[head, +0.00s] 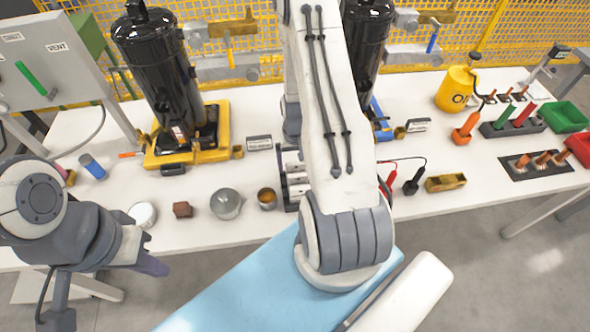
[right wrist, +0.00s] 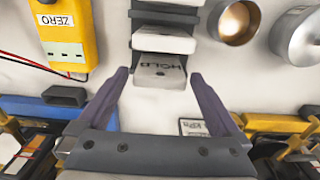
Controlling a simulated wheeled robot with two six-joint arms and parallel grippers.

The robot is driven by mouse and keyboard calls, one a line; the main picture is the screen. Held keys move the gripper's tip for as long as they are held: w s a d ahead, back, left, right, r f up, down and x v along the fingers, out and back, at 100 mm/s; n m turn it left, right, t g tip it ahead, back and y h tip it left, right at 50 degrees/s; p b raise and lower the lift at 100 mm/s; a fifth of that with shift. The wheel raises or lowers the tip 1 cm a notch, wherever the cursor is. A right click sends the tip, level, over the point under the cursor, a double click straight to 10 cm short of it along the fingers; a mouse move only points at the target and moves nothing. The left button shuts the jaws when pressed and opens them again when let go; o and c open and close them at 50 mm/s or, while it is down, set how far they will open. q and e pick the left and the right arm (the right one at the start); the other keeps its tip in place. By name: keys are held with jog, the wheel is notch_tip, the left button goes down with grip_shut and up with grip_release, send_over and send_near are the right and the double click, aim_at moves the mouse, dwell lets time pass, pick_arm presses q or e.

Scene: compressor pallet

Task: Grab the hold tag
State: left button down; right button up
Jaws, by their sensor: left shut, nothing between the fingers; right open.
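The hold tag (right wrist: 160,75) is a white plate with a hole and the word HOLD, seen in the right wrist view at the end of a dark rack (right wrist: 167,17) with other pale tags. In the head view the rack (head: 292,190) stands mid-table, partly behind my right arm. My right gripper (right wrist: 160,77) is open, its fingers on either side of the hold tag in the picture, with no visible contact. My right arm hides this gripper in the head view. My left gripper (head: 154,266) is shut and empty at the table's front left.
A copper cup (head: 267,198) and steel pot (head: 226,203) stand left of the rack. A yellow ZERO meter (right wrist: 66,35) with red leads lies on its other side. Black compressors (head: 160,70) stand behind. Green (head: 563,117) and red bins are at far right.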

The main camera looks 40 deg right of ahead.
jog(key=shift+f, duration=0.65)
jog(key=c, duration=1.2)
